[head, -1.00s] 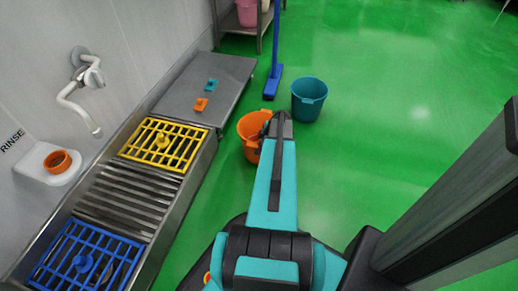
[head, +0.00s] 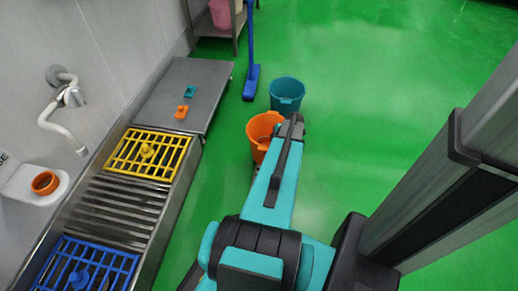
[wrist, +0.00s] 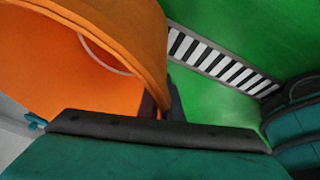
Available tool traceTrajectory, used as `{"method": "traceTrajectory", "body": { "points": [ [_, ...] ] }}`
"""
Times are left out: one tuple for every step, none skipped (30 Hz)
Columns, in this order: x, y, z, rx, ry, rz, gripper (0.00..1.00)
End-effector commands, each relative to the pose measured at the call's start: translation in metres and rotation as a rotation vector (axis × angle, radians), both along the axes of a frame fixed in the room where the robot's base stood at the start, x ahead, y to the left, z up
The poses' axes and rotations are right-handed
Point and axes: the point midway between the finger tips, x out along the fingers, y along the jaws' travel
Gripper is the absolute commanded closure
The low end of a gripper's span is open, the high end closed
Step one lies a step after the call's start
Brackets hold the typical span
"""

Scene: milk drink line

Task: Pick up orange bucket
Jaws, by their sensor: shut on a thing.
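The orange bucket (head: 259,126) is at the end of my arm in the head view, open side up and partly covered by my arm. It fills the upper left of the wrist view (wrist: 75,45), with its rim running down to the fingers. My gripper (head: 291,126) is shut on the right side of the bucket's rim. Its fingertips (wrist: 165,105) in the wrist view are dark and partly hidden. I cannot tell whether the bucket is clear of the floor.
A teal bucket (head: 287,98) stands just behind the orange one. A blue long-handled tool (head: 251,82) is upright behind. A steel trough with a yellow grate (head: 148,154) and a blue grate (head: 88,268) runs along the left wall. Green floor (head: 400,80) is open at right.

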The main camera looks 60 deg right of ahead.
Motion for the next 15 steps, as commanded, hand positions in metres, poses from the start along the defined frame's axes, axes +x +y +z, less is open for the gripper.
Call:
{"method": "traceTrajectory", "body": {
  "points": [
    [-0.006, -0.003, 0.002, -0.001, -0.001, -0.002, 1.00],
    [-0.009, -0.003, 0.002, -0.002, -0.001, -0.001, 1.00],
    [-0.012, -0.004, 0.003, -0.001, -0.001, -0.002, 1.00],
    [-0.015, -0.005, 0.003, -0.001, -0.001, -0.002, 1.00],
    [-0.017, -0.005, 0.003, -0.001, -0.001, -0.002, 1.00],
    [-0.019, -0.006, 0.003, -0.002, -0.001, -0.001, 1.00],
    [-0.020, -0.006, 0.003, -0.002, -0.001, -0.001, 1.00],
    [-0.021, -0.006, 0.003, -0.002, -0.001, 0.000, 1.00],
    [-0.022, -0.007, 0.003, -0.001, -0.001, 0.001, 1.00],
    [-0.022, -0.007, 0.003, -0.001, -0.001, 0.001, 1.00],
    [-0.023, -0.007, 0.003, -0.001, -0.001, 0.001, 1.00],
    [-0.023, -0.007, 0.003, -0.002, -0.001, 0.001, 1.00],
    [-0.023, -0.007, 0.003, -0.002, -0.001, 0.001, 1.00],
    [-0.023, -0.007, 0.003, -0.002, -0.001, 0.001, 1.00],
    [-0.023, -0.007, 0.003, -0.002, -0.001, 0.001, 1.00]
  ]
}}
